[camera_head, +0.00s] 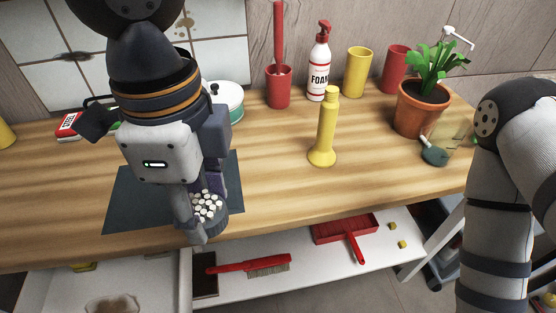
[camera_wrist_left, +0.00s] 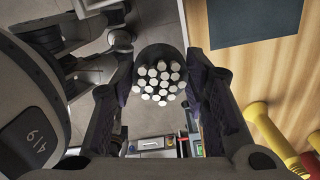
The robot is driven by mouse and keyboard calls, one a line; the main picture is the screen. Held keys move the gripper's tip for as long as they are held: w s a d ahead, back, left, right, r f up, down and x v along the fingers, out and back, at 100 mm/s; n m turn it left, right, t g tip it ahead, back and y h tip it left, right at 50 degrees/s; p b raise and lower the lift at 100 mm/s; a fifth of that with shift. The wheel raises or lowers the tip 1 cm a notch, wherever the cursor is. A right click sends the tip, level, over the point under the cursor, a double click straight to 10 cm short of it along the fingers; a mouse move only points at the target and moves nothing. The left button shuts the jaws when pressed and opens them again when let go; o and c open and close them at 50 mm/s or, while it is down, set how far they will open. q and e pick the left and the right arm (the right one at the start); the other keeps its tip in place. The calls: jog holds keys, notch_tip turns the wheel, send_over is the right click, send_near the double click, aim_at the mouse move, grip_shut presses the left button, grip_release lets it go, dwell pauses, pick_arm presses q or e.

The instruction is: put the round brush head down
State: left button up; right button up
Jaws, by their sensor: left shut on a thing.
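The round brush head (camera_head: 207,207) is dark with several white bristle tufts, and its bristle side shows in the head view. It also shows in the left wrist view (camera_wrist_left: 158,82), between the two fingers. My left gripper (camera_head: 198,212) is shut on it and holds it near the counter's front edge, in front of a dark mat (camera_head: 124,205). The gripper and arm hide part of the mat. I cannot tell the exact height of the brush head above the counter. My right gripper is out of view; only my right arm shows at the right.
A yellow flared post (camera_head: 325,135) stands mid-counter. Behind it are a red cup (camera_head: 279,88), a foam bottle (camera_head: 319,65) and a yellow cup (camera_head: 357,73). A potted plant (camera_head: 420,108) stands right. An open drawer (camera_head: 300,283) below holds a red brush (camera_head: 250,264) and dustpan (camera_head: 345,230).

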pick_arm(q)
jog(key=shift+w+d, duration=0.2)
jog(key=shift+w, duration=0.7)
jog(key=w+f, duration=0.4)
jog(key=w, duration=0.4)
jog(key=b, duration=0.1)
send_over(235, 189)
jog(key=f, duration=0.2)
jog(key=s+f, duration=0.1)
jog(key=f, duration=0.1)
jog(key=shift+f, duration=0.35)
jog(key=shift+w+f, duration=0.25)
jog(key=shift+w, duration=0.05)
jog(key=f, duration=0.3)
jog(key=shift+w+f+b, duration=0.25)
jog(key=shift+b, duration=0.15)
jog(key=shift+r, duration=0.15)
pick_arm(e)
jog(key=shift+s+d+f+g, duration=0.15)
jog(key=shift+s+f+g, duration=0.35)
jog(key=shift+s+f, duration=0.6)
pick_arm(q)
jog(key=o, duration=0.9)
jog(key=shift+o, duration=0.2)
